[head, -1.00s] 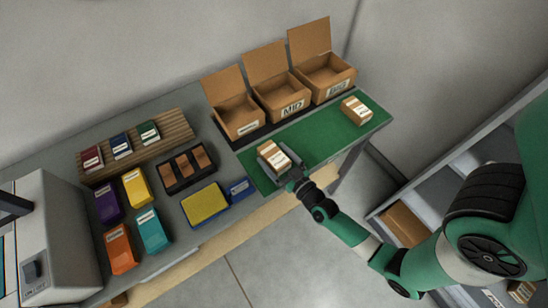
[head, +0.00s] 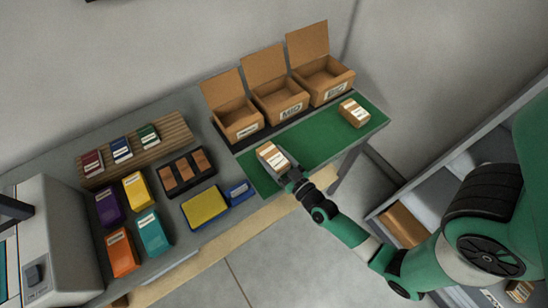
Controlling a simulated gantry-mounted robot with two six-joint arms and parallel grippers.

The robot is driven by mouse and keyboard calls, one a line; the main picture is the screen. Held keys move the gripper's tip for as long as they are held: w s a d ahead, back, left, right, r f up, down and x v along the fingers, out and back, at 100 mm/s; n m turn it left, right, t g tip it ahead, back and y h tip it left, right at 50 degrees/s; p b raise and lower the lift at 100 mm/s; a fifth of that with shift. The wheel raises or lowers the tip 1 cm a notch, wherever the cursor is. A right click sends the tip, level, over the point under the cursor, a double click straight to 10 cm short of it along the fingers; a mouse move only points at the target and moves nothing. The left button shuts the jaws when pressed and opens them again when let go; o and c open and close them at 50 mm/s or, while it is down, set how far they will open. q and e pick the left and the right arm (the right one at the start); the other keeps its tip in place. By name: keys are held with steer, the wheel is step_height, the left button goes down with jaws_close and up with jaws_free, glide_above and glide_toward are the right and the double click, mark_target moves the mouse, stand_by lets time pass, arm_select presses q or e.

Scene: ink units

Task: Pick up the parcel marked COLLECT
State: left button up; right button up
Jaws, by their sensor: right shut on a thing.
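A small brown parcel (head: 270,155) with a white label is on the left part of the green mat (head: 309,139). Its label is too small to read. My right gripper (head: 283,171) is shut on this parcel from the front right side. I cannot tell whether the parcel touches the mat. A second brown parcel (head: 354,113) with a white label lies at the right end of the mat, apart from the gripper; its print is also too small to read. My left gripper is not in view.
Three open cardboard boxes (head: 289,108) stand behind the mat, the middle one marked MID. A yellow pad (head: 205,207) and a blue box (head: 238,190) lie left of the mat. Coloured ink packs (head: 137,190) are further left. The mat between the parcels is clear.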

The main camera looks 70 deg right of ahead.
step_height(320, 180, up, 2)
steer(key=shift+r+p, duration=0.2)
steer(key=shift+p, duration=0.45)
steer(key=s+d+r+b, duration=0.2)
steer(key=d+b, duration=0.1)
steer(key=b, duration=0.5)
steer(key=shift+s+r, duration=0.3)
steer(key=shift+r, duration=0.05)
steer(key=shift+h, duration=0.3)
steer(key=r, duration=0.1)
steer(key=s+d+r, duration=0.1)
steer(key=d+r, duration=0.1)
steer(key=shift+s+r, duration=0.1)
steer(key=shift+s, duration=0.2)
steer(key=s+d+r, duration=0.3)
steer(key=d, duration=0.2)
steer(key=shift+s+r, duration=0.15)
steer(key=shift+s, duration=0.25)
steer(key=shift+s+d+r, duration=0.25)
steer(key=shift+s+d, duration=0.15)
steer(key=shift+d, duration=0.05)
